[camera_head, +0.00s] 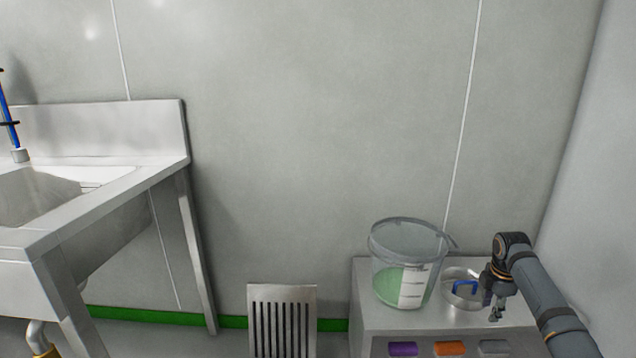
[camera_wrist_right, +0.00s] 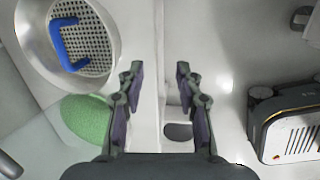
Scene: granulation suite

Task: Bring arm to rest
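My right gripper (camera_head: 495,308) hangs over the right part of the steel cabinet top, just right of a round metal sieve pan. In the right wrist view my right gripper (camera_wrist_right: 156,80) is open, its two fingers apart with nothing between them. The sieve pan (camera_head: 452,304) has a blue handle (camera_head: 465,287) inside it. In the right wrist view the pan (camera_wrist_right: 110,25) with its perforated bottom lies at the upper left, apart from the fingers. My left gripper does not show in either view.
A clear bucket (camera_head: 385,255) with green contents stands left of the pan on the steel cabinet (camera_head: 375,325). A steel sink table (camera_head: 150,165) stands at the left, and a slotted metal panel (camera_head: 282,292) is between them. A beige vented device (camera_wrist_right: 290,130) shows at the wrist view's right.

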